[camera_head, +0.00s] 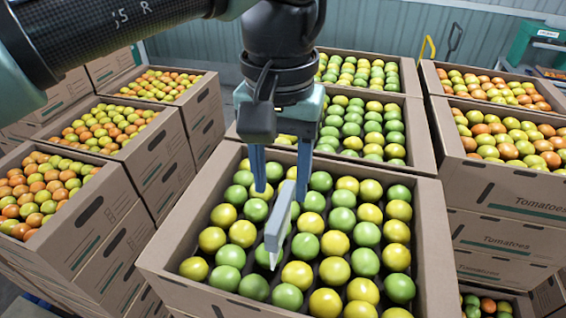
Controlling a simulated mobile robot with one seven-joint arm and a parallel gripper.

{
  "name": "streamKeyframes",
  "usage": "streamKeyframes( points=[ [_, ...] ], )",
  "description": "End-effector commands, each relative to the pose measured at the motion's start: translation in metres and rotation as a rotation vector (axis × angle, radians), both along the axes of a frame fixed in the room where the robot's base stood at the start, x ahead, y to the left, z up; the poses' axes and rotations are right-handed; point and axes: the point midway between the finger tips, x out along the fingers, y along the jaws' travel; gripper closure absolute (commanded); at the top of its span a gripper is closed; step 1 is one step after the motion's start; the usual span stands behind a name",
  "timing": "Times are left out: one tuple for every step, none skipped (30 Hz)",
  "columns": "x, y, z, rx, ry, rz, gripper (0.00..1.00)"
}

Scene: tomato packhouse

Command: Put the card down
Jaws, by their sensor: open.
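The card (280,222) is a thin grey piece with a paler lower edge. It stands tilted on edge over the green and yellow tomatoes in the middle box (424,245). My gripper (282,192) is directly above this box, with its two blue fingers pointing down and apart. The card's upper end shows between the fingertips in the picture. The fingers are open, and I cannot tell whether either one touches the card. The card's lower edge is close to the tomatoes; whether it rests on them is unclear.
Stacked tomato boxes stand at the left (95,195) and right (500,200). More open boxes (420,135) of tomatoes stand behind the middle one. The box walls rise around the tomatoes. A corrugated wall (390,30) closes the back.

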Motion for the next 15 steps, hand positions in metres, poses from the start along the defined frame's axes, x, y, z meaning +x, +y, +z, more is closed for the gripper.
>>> streamKeyframes(
  points=[
    [0.0, 0.0, 0.015, -0.002, 0.002, 0.0, 0.48],
    [0.0, 0.0, 0.02, -0.003, 0.003, 0.0, 0.48],
    [0.0, 0.0, 0.026, -0.003, 0.002, 0.0, 0.48],
    [0.0, 0.0, 0.03, -0.002, 0.001, 0.0, 0.48],
    [0.0, 0.0, 0.034, -0.002, 0.001, 0.0, 0.48],
    [0.0, 0.0, 0.039, -0.001, 0.001, 0.001, 0.48],
    [0.0, 0.0, 0.042, -0.001, 0.002, 0.001, 0.48],
    [0.0, 0.0, 0.045, -0.002, 0.002, 0.001, 0.48],
    [0.0, 0.0, 0.051, -0.002, 0.001, 0.0, 0.48],
    [0.0, 0.0, 0.054, -0.002, 0.001, 0.0, 0.48],
    [0.0, 0.0, 0.057, -0.002, 0.002, 0.0, 0.48],
    [0.0, 0.0, 0.059, -0.001, 0.002, 0.0, 0.48],
    [0.0, 0.0, 0.061, -0.001, 0.002, 0.0, 0.48],
    [0.0, 0.0, 0.063, -0.001, 0.002, 0.0, 0.48],
    [0.0, 0.0, 0.064, 0.0, 0.002, 0.0, 0.48]
  ],
)
